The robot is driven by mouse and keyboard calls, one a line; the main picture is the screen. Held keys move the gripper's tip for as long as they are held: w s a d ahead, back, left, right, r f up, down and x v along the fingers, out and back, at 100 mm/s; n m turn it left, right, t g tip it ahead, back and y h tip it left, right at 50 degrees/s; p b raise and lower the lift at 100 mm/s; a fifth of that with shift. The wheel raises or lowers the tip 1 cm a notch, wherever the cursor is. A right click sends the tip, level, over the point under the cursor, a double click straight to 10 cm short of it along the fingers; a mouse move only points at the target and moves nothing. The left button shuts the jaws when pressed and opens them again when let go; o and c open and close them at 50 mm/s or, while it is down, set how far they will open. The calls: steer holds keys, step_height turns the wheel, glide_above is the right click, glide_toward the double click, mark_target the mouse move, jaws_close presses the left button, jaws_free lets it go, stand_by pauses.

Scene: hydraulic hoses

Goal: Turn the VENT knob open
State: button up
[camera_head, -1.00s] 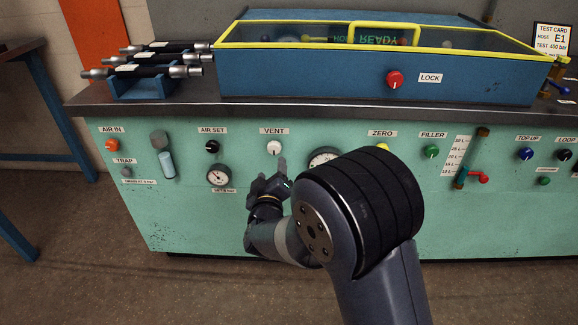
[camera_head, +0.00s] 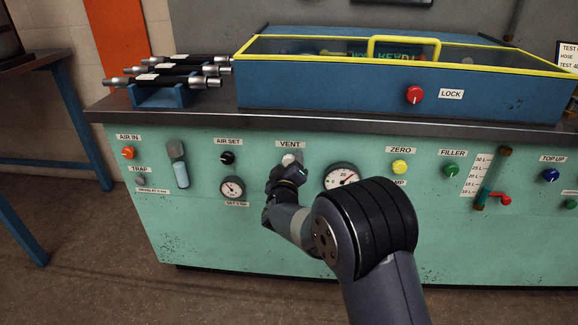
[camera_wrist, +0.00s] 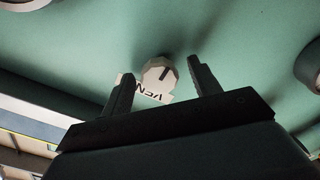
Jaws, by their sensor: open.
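The VENT knob (camera_head: 288,159) is a small white knob on the green panel, just under the VENT label (camera_head: 289,144). My gripper (camera_wrist: 160,82) is open, with one dark finger on each side of the knob. I see no clear contact. In the head view my gripper (camera_head: 287,166) is right at the knob and partly covers its lower side.
A gauge (camera_head: 341,178) is to the right of the knob, partly behind my arm. The AIR SET knob (camera_head: 227,158) and a smaller gauge (camera_head: 232,188) are to the left. The yellow ZERO knob (camera_head: 400,167) is farther right. The worktop edge (camera_head: 200,112) juts out above.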

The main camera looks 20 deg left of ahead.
steer(key=c, duration=1)
steer(key=shift+m, duration=0.4)
steer(key=shift+m+b, duration=3.5)
steer(key=shift+m, duration=5.1)
